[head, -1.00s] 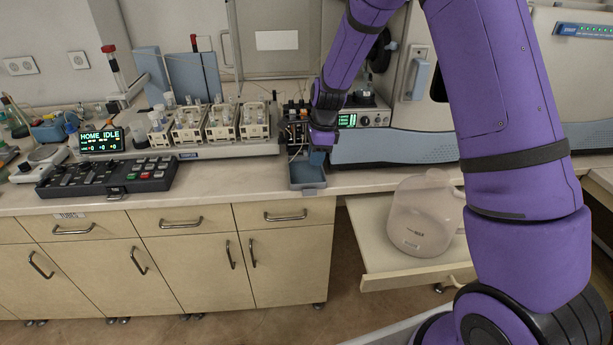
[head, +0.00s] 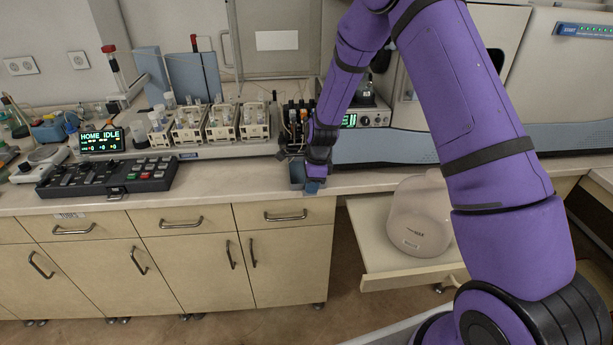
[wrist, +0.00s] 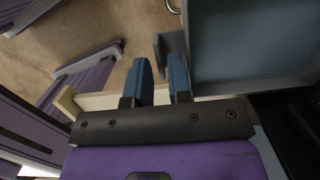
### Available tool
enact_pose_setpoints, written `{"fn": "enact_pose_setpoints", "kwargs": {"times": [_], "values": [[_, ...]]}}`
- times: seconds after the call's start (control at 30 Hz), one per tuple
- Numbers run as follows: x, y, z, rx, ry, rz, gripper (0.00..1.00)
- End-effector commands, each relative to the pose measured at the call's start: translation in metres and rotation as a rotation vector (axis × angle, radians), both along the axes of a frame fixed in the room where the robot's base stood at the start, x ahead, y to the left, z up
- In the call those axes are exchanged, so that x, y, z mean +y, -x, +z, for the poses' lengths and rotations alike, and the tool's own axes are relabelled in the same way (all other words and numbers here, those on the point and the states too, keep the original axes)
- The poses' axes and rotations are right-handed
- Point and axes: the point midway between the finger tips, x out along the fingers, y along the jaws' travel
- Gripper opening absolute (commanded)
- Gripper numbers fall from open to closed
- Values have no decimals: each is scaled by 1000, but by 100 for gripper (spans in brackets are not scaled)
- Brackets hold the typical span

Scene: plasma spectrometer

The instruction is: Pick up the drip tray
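The drip tray (head: 296,172) is a small open blue-grey tray at the front edge of the bench, below the autosampler end. In the head view my gripper (head: 313,186) hides much of it. In the wrist view the tray (wrist: 240,45) fills the upper right, its floor and rim visible. My gripper (wrist: 160,85) points at its near left corner, with two blue fingers apart. A short grey lip of the tray lies just beyond the gap between the fingertips. I cannot tell whether the fingers touch it.
A keypad console (head: 108,174) and vial racks (head: 222,124) stand left of the tray. The spectrometer (head: 395,148) stands to the right. A translucent jug (head: 418,225) sits on a pulled-out shelf (head: 370,240) below right. Floor is open in front of the cabinets.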

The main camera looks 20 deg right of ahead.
Motion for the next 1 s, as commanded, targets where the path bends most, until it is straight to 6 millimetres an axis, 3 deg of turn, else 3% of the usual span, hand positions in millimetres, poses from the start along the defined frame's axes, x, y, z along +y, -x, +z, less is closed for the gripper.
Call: {"fn": "enact_pose_setpoints", "kwargs": {"times": [0.1, 0.33, 0.43, 1.0], "values": [[2, 0, -14, 1, -1, 0, 19], [3, -1, -15, 0, -1, 0, 19], [3, -1, -15, 0, -1, 0, 0], [-3, -2, -8, -1, 0, 0, 0]]}}
